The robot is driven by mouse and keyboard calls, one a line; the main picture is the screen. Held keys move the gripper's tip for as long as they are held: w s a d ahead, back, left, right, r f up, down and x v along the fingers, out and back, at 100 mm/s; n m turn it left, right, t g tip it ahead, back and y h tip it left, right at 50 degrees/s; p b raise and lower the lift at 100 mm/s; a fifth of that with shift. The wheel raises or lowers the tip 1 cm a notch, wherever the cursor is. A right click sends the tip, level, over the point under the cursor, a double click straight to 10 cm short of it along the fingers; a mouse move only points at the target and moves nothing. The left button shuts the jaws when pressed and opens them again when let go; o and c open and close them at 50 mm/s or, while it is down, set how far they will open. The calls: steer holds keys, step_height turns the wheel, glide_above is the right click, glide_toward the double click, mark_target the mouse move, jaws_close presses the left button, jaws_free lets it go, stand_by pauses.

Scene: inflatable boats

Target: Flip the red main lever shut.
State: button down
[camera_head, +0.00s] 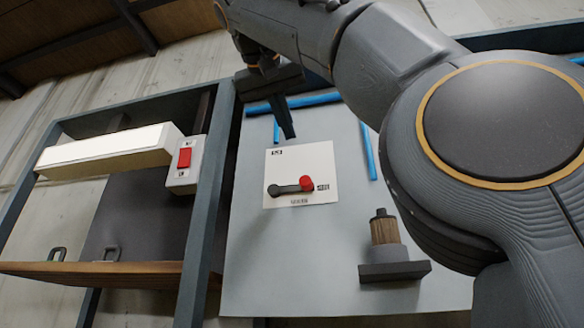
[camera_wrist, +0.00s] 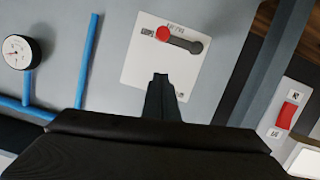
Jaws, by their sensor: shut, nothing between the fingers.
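The main lever (camera_head: 290,188) lies on a white square plate (camera_head: 300,160) on the grey panel. It has a dark grey bar with a red knob (camera_head: 310,183) at its right end in the head view, pointing at a small dark label. In the wrist view the red knob (camera_wrist: 163,34) is at the left end of the bar (camera_wrist: 185,43), because that view is turned round. My gripper (camera_head: 287,132) is shut and empty, just above the plate's top edge in the head view. Its tips (camera_wrist: 160,78) also show in the wrist view, apart from the lever.
A red rocker switch (camera_head: 184,158) sits in a white box left of the panel. A long white lamp (camera_head: 110,150) and a wooden shelf (camera_head: 90,272) are further left. Blue pipes (camera_head: 369,150) and a gauge (camera_wrist: 17,52) are near.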

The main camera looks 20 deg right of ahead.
steer(key=shift+v, duration=1.45)
